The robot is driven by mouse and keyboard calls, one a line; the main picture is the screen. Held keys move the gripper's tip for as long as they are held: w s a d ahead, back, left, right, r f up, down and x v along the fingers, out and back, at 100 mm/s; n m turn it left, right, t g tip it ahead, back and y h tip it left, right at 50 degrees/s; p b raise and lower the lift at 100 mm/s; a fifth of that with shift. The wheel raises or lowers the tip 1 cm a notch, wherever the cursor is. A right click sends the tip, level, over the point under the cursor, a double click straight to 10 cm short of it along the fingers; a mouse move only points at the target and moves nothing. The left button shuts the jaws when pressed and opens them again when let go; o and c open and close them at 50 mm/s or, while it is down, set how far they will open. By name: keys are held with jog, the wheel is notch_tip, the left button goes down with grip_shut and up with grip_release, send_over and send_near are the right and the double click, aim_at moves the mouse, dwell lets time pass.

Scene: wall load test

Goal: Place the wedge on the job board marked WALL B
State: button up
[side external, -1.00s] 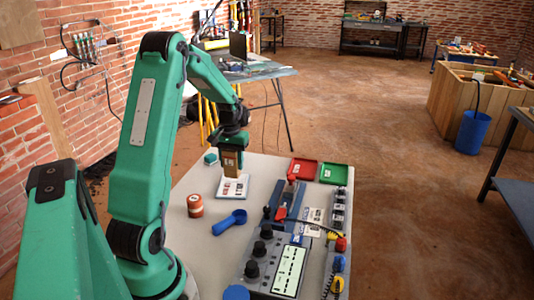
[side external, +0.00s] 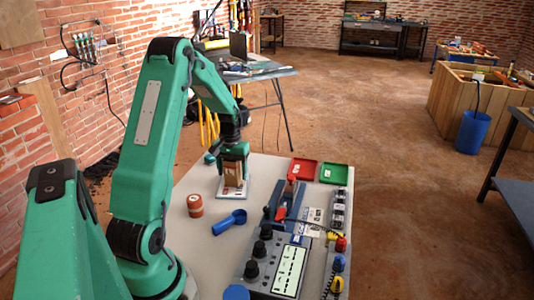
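A brown wooden block (side external: 232,175), which looks like the wedge, is upright over the white job board (side external: 241,194) near the far left of the table. Its lower end seems to rest on the board, but contact is hard to see. The print on the board is too small to read as WALL B.
An orange-brown cylinder (side external: 195,206) and a blue scoop (side external: 229,222) lie nearer on the table. Red (side external: 302,169) and green (side external: 334,174) trays stand at the far right. A blue clamp-like device (side external: 290,203) and a control panel (side external: 276,266) fill the right side.

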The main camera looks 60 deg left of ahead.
notch_tip(320, 180, up, 12)
jog(key=shift+r, duration=0.2)
dwell(0.8)
jog(key=shift+d, duration=0.1)
dwell(0.4)
